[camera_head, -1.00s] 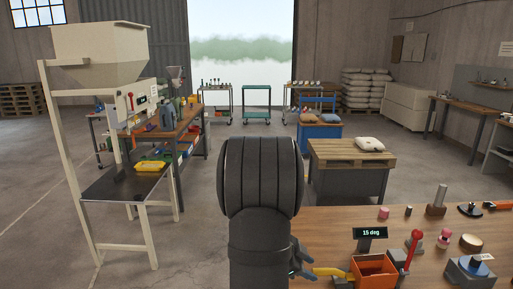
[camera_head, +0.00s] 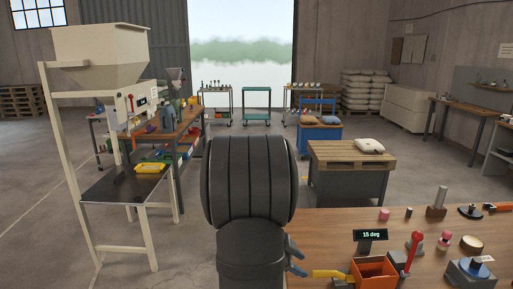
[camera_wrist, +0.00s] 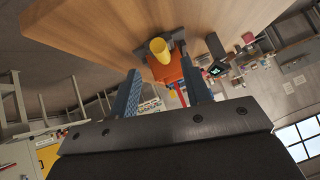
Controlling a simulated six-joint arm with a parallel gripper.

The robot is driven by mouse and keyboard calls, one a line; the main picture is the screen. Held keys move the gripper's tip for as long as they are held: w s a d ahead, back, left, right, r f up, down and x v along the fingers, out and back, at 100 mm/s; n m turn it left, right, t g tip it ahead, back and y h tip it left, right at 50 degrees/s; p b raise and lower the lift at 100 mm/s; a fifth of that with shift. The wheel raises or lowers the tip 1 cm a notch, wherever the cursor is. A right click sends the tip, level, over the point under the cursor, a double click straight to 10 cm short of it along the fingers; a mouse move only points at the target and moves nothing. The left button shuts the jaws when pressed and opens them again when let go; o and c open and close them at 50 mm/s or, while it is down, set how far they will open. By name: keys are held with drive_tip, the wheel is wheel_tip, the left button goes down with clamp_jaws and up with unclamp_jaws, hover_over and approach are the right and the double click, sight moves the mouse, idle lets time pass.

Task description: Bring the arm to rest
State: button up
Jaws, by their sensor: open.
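My arm stands dark and upright in the middle of the head view, in front of the table's left edge. My gripper (camera_head: 293,262) shows only in part there, at the arm's right side, with most of it hidden behind the arm. In the wrist view my gripper (camera_wrist: 163,95) has its two blue fingers wide apart with nothing held between them. Beyond the fingers, apart from them, are a yellow piece (camera_wrist: 159,49) and an orange box (camera_wrist: 168,72) at the table's edge.
The wooden table (camera_head: 325,229) holds the orange box (camera_head: 372,272), a display reading 15 deg (camera_head: 371,235), a red lever (camera_head: 413,247) and several small parts. A hopper on a frame (camera_head: 100,55) stands at the left. A pallet table (camera_head: 335,152) stands behind. Open floor lies left of my arm.

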sight(320, 271)
drive_tip(key=x, duration=1)
drive_tip(key=shift+d, duration=0.1)
drive_tip(key=shift+d+r+y, duration=0.1)
drive_tip(key=shift+r+y, duration=0.75)
drive_tip(key=shift+y, duration=0.15)
drive_tip(key=shift+d+r+m+y, duration=0.15)
drive_tip(key=shift+d+r+y, duration=0.2)
drive_tip(key=shift+r+y, duration=0.5)
drive_tip(key=shift+d+r+m+y, duration=0.15)
drive_tip(key=shift+d+r+y, duration=0.25)
drive_tip(key=shift+y, duration=0.85)
drive_tip(key=shift+d+r+y, duration=0.4)
drive_tip(key=shift+y, duration=0.4)
drive_tip(key=shift+d+r+y, duration=0.4)
drive_tip(key=shift+d+y, duration=0.05)
drive_tip(key=shift+y, duration=0.35)
drive_tip(key=shift+d+r+y, duration=0.25)
drive_tip(key=shift+d+y, duration=0.25)
drive_tip(key=shift+y, duration=0.45)
drive_tip(key=shift+d+r+y, duration=0.3)
drive_tip(key=shift+d+y, duration=0.25)
drive_tip(key=shift+y, duration=0.4)
drive_tip(key=shift+o, duration=0.3)
